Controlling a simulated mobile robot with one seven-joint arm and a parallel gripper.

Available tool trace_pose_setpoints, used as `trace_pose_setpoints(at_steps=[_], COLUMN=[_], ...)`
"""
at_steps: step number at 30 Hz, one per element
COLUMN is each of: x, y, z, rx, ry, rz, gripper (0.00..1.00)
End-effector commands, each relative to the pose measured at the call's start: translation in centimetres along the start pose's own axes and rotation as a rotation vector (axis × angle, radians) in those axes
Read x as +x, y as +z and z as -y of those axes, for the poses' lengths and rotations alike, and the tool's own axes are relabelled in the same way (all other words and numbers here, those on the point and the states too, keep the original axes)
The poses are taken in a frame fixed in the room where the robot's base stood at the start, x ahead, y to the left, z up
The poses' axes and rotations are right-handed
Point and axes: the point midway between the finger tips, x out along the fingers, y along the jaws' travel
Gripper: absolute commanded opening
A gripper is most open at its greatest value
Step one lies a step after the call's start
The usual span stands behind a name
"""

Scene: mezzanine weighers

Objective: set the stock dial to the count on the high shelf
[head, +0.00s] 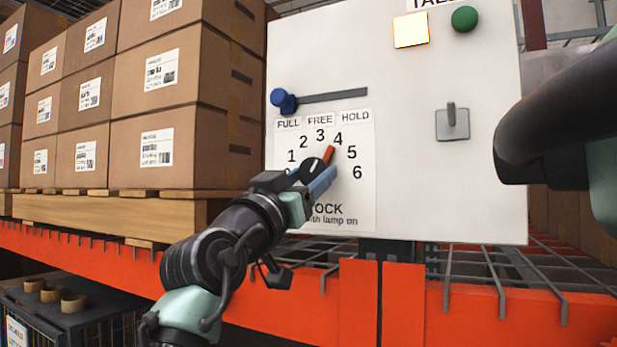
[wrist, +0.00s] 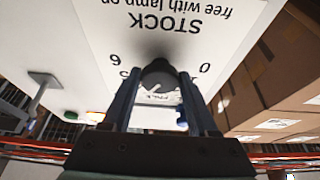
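The stock dial (head: 311,169) is a dark round knob with a red pointer, on a white card marked with numbers up to 6. The pointer is up and right, toward the 4. The wrist view shows the knob (wrist: 158,78) upside down, between my fingers. My gripper (head: 312,179) has its two fingers on either side of the knob; it fills most of the space between the fingertips (wrist: 160,80). I cannot tell whether both fingers press on it. The high shelf and its count are not in view.
On the white panel (head: 400,190) are a blue slider knob (head: 282,99) at its slot's left end above FULL, a bright pale-yellow square (head: 410,30), a green button (head: 464,18) and a grey lever (head: 452,122). Stacked cartons (head: 160,90) stand left; an orange beam (head: 400,295) runs below.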

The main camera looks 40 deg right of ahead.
Motion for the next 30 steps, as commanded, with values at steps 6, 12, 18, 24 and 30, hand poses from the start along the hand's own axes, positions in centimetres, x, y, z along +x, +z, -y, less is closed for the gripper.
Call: trace_pose_setpoints(at_steps=[6, 12, 18, 24, 30], x=[-0.02, -0.01, 0.04, 0.11, 0.13], y=[0.0, -0.01, -0.08, -0.21, -0.29], z=[0.02, 0.01, -0.09, -0.26, -0.36], rx=[0.0, -0.005, -0.059, -0.175, -0.302], ry=[0.0, -0.002, -0.023, -0.07, -0.123], rz=[0.0, 0.0, -0.001, -0.001, -0.001], gripper=[0.16, 0.04, 0.04, 0.04, 0.04])
